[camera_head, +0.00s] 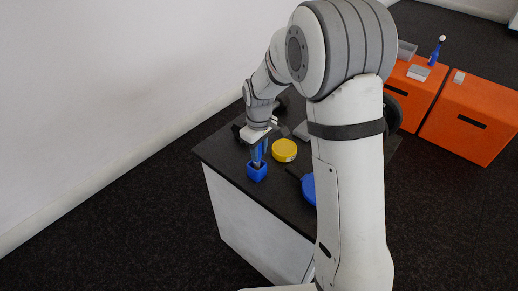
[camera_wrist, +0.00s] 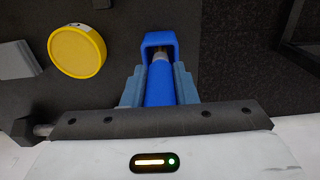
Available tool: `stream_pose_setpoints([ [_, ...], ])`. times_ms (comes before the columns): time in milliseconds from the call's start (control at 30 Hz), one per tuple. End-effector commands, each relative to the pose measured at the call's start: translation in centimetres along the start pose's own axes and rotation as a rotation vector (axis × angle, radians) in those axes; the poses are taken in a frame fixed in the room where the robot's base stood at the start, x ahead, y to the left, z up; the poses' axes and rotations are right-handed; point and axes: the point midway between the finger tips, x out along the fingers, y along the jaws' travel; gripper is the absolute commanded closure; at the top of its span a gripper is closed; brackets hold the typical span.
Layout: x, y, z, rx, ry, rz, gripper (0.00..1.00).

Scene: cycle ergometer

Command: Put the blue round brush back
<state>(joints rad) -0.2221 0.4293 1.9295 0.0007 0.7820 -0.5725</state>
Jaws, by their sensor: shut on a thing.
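The blue round brush (camera_wrist: 160,85) is between the fingers of my gripper (camera_wrist: 158,82), which is shut on its blue handle. The brush points down, and its lower end is inside or right over the square blue holder (camera_wrist: 174,40). In the head view the holder (camera_head: 257,171) stands on the black tabletop near its front left edge, with my gripper (camera_head: 258,148) directly above it. Whether the brush touches the bottom of the holder is hidden.
A yellow round tub (camera_head: 284,150) stands just right of the holder on the black-topped table (camera_head: 225,155). A blue round object (camera_head: 308,188) is partly hidden behind my arm. Orange cabinets (camera_head: 470,118) stand at the back right, with a blue bottle (camera_head: 437,50) on one.

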Motion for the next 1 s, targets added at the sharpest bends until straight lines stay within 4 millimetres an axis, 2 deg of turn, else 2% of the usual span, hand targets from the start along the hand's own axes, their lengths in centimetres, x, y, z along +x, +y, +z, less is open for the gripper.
stream_pose_setpoints([
  [1000, 0.93, 0.0, 0.0, 0.0, 0.0, 0.0, 0.97],
])
